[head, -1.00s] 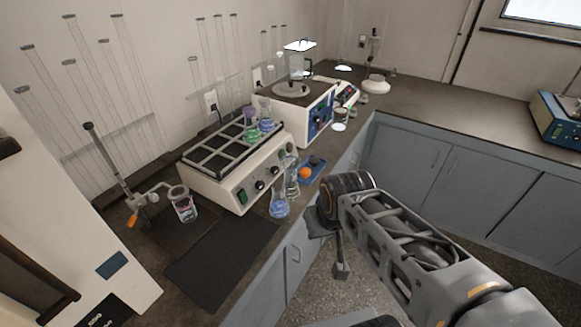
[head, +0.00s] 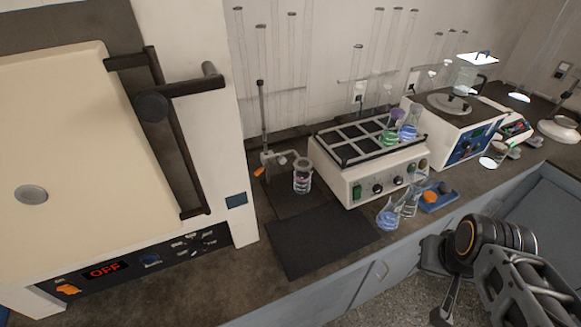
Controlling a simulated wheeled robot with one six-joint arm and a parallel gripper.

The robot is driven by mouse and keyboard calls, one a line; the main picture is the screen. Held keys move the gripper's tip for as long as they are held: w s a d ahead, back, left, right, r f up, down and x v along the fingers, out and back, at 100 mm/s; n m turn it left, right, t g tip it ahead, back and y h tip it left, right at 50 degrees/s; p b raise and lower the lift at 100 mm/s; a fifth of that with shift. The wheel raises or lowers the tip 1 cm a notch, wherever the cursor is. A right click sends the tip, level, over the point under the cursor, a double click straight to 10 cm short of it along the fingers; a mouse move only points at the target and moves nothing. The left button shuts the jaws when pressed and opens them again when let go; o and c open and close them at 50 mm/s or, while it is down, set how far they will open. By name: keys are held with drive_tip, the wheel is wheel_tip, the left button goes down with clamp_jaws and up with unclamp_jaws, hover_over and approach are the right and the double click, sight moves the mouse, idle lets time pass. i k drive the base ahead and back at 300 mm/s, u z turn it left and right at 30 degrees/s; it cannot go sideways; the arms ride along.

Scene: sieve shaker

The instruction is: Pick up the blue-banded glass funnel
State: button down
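I cannot make out a blue-banded glass funnel for certain in the head view. Small clear glassware with blue, green and purple tints stands on the bench and on the shaker (head: 345,183). A flask with blue contents (head: 389,214) stands at the shaker's front right corner, with a clear glass piece (head: 410,203) beside it. A clamp stand (head: 263,125) is beside a glass vessel with dark contents (head: 302,181). My gripper (head: 445,300) is at the lower right, beyond the bench's front edge and apart from the glassware. Its fingers are too unclear to judge.
A large cream oven (head: 110,170) with dark handles and an orange OFF display fills the left. A dark mat (head: 320,243) lies bare on the bench. A blue tray (head: 438,199) holds an orange ball. A second white instrument (head: 450,125) and a balance stand farther right.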

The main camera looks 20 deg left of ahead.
sight(419, 180)
drive_tip(key=z, duration=1.65)
drive_tip(key=i, duration=1.45)
drive_tip(key=u, duration=3.5)
